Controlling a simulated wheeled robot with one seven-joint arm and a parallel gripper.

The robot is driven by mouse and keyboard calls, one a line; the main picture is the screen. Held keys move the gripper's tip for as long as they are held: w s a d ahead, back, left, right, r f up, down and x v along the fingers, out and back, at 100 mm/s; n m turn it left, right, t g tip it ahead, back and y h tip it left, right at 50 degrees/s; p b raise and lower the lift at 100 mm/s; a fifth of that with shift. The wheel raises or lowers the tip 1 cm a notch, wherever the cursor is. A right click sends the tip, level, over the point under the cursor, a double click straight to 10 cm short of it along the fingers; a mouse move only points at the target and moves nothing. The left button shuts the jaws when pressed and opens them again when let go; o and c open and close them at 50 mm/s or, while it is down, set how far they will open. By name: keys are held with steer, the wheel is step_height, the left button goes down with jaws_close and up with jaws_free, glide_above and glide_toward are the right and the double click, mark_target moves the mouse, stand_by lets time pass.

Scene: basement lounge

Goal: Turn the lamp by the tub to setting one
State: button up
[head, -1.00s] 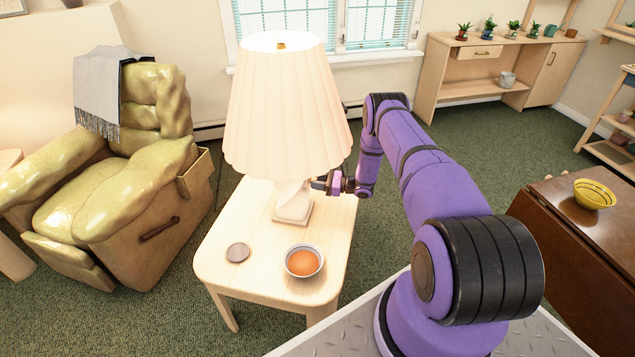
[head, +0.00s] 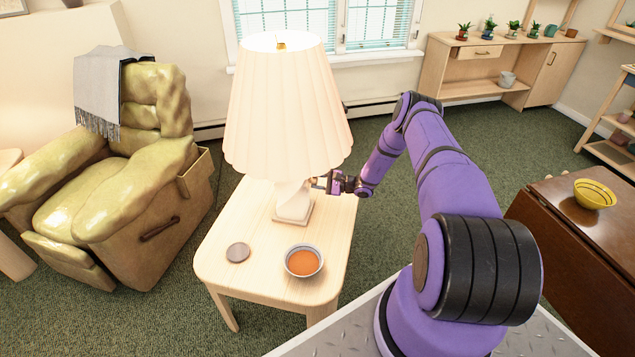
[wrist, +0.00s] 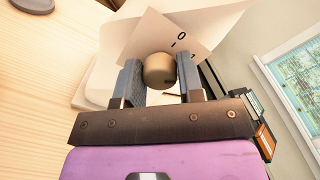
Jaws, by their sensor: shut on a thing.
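The lamp (head: 288,105) has a pleated cream shade and a pale twisted base. It stands upright on the light wood side table (head: 215,262). A round tub (head: 304,262) with orange contents sits in front of it on the table. My gripper (head: 318,183) reaches the lamp's right side, below the shade. In the wrist view, the fingers of my gripper (wrist: 159,84) are shut on a rounded tan knob (wrist: 159,69). A pale plate (wrist: 181,37) behind the knob shows a 0, a dash and a partly hidden mark. The knob's pointer is not clear.
A dark round coaster (head: 238,252) lies left of the tub. A green-yellow recliner (head: 110,205) stands left of the table. A brown table with a yellow bowl (head: 594,194) is at the right. The shade overhangs my gripper closely.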

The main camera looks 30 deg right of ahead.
steer(key=shift+n, duration=0.6)
steer(key=o, duration=0.9)
steer(key=v, duration=1.1)
